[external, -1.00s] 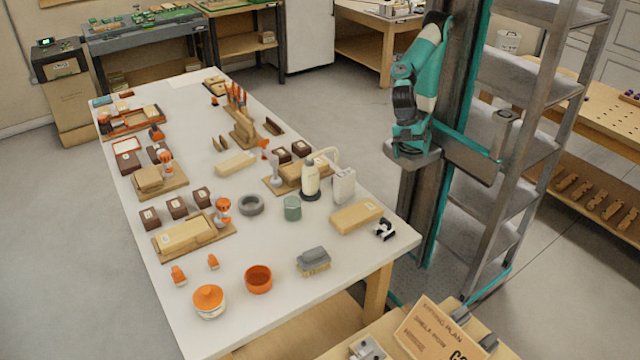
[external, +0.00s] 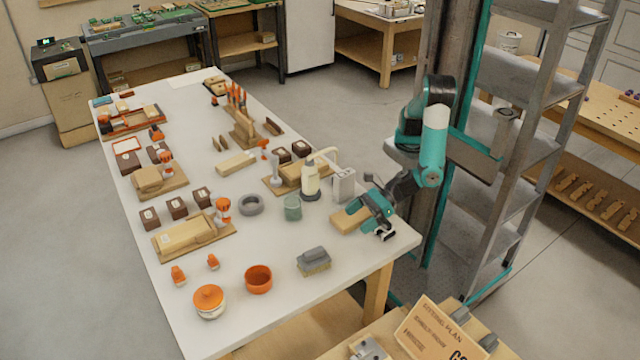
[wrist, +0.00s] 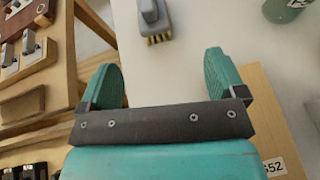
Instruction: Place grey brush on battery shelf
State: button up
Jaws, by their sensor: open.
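The grey brush (external: 313,258), a grey block-shaped body over pale yellow bristles, stands bristles down near the front right of the white table. It also shows in the wrist view (wrist: 154,18) at the top, beyond the fingertips and apart from them. My gripper (external: 362,208) is above the table's right edge, to the right of and behind the brush. In the wrist view its teal fingers (wrist: 165,72) are spread apart with nothing between them. I cannot tell which surface is the battery shelf.
A wooden block (external: 346,221) lies under my gripper. A green cup (external: 292,208), a pale bottle (external: 310,180) and an orange bowl (external: 258,279) stand near the brush. A wooden surface with a sign (external: 436,333) and grey parts is at the lower right. The table around the brush is clear.

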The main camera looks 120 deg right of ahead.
jog(key=n, duration=0.1)
send_near(304, 261)
jog(key=shift+w+d+f+t+p, duration=0.1)
jog(key=shift+d+f+t+p, duration=0.25)
jog(key=shift+d+f, duration=0.15)
jog(key=shift+a+p+x, duration=0.15)
jog(key=shift+a+x, duration=0.05)
jog(key=shift+x, duration=1.3)
jog(key=shift+a+p+x, duration=0.15)
jog(key=shift+x, duration=1.35)
jog(key=c, duration=1.2)
jog(key=shift+o, duration=0.2)
jog(key=shift+r, duration=0.1)
